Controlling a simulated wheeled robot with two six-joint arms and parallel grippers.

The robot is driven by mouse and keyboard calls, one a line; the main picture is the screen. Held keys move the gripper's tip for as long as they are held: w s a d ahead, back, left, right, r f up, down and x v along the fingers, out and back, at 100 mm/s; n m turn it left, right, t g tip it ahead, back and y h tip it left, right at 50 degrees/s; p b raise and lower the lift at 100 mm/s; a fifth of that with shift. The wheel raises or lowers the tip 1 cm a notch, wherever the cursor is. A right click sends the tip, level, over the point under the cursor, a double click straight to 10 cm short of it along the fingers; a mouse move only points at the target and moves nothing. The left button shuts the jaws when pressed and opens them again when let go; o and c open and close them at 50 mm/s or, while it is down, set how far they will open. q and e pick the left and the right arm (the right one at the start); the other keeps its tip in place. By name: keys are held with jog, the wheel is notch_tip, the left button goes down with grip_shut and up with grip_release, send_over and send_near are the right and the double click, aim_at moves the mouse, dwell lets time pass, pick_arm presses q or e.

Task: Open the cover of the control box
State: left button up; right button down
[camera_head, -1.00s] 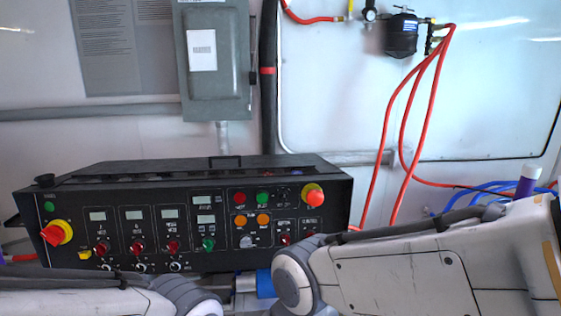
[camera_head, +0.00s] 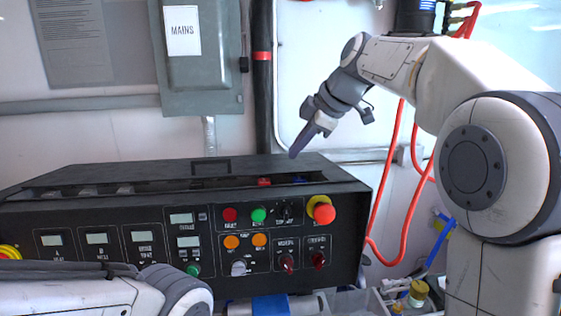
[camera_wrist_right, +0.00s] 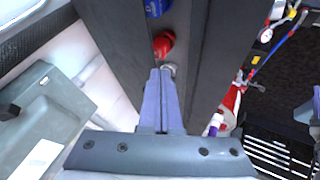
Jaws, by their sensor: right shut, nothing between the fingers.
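The control box (camera_head: 345,235) is a long black case with a panel of buttons, knobs and small displays. Its black cover (camera_head: 255,165) lies over the top, with a handle (camera_head: 210,167) near its back edge. A long gap shows between cover and front panel, with red and blue parts inside. My right gripper (camera_head: 294,154) is shut and empty, pointing down at the right part of the cover. In the right wrist view its purple fingers (camera_wrist_right: 162,75) point toward the gap, near a red part (camera_wrist_right: 163,45); contact cannot be told. My left gripper is out of view.
A grey mains box (camera_head: 200,65) hangs on the wall behind, beside a black vertical pipe (camera_head: 262,90). Red hoses (camera_head: 378,200) hang right of the control box. A yellow-capped item (camera_head: 418,290) stands low at the right. My left forearm crosses the lower left.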

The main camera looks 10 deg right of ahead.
aim_at(279, 171)
pick_arm(q)
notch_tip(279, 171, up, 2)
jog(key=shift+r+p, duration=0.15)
jog(key=shift+p, duration=0.9)
pick_arm(e)
jog(key=x, duration=0.9)
jog(key=shift+w+f, duration=0.2)
jog(key=shift+f, duration=0.05)
